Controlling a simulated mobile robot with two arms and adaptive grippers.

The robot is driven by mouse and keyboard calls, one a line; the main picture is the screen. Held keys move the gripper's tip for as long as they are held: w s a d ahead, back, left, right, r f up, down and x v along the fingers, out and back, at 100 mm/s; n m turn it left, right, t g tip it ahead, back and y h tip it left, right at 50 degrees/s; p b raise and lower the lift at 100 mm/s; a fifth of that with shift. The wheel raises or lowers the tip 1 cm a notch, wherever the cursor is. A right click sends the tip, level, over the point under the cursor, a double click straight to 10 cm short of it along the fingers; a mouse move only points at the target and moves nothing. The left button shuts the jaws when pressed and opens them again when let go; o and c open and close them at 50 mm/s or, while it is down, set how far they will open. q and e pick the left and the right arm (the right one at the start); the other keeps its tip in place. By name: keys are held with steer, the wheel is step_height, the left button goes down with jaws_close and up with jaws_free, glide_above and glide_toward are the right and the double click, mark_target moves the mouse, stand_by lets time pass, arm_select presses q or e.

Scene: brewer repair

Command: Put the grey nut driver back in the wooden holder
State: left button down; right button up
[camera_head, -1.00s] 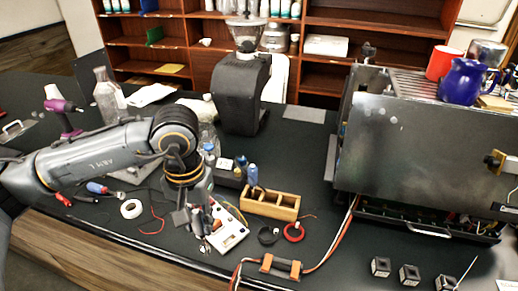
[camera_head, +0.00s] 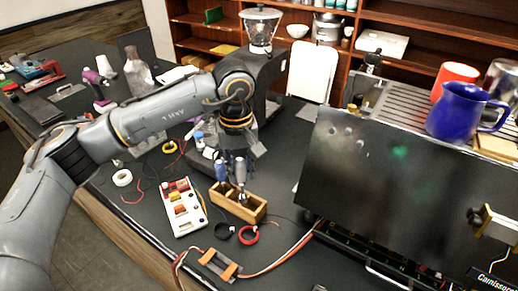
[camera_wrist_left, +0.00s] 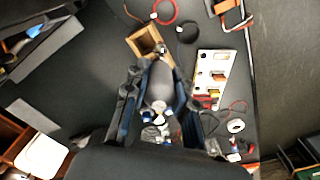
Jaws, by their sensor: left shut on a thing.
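My left gripper (camera_head: 237,168) is shut on the grey nut driver (camera_wrist_left: 160,84). In the wrist view the driver's grey handle lies between the blue-edged fingers, and its shaft points at the wooden holder (camera_wrist_left: 140,34). In the head view the nut driver (camera_head: 240,174) is roughly upright over the wooden holder (camera_head: 251,213), with its metal shaft down at the compartments. I cannot tell whether the tip is inside one. My right gripper is not in view.
A white board (camera_head: 183,208) with coloured parts lies left of the holder. Black and red wire rings (camera_head: 249,235) lie in front of it. The espresso machine (camera_head: 385,190) stands close on the right, with a blue mug (camera_head: 463,110) on top. The grinder (camera_head: 262,75) is behind.

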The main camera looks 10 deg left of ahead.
arm_select(q)
steer(key=shift+w+d+r+n+p, duration=0.15)
steer(key=shift+w+r+n, duration=0.2)
steer(key=shift+w, duration=0.25)
steer(key=shift+w+d+r+n+p, duration=0.2)
steer(key=shift+w+n, duration=0.15)
steer(key=shift+w, duration=0.2)
steer(key=shift+n, duration=0.3)
steer(key=f+b, duration=0.2)
steer(key=f, duration=0.1)
steer(key=d+f+b, duration=0.1)
steer(key=shift+w+f, duration=0.3)
steer(key=shift+w, duration=0.1)
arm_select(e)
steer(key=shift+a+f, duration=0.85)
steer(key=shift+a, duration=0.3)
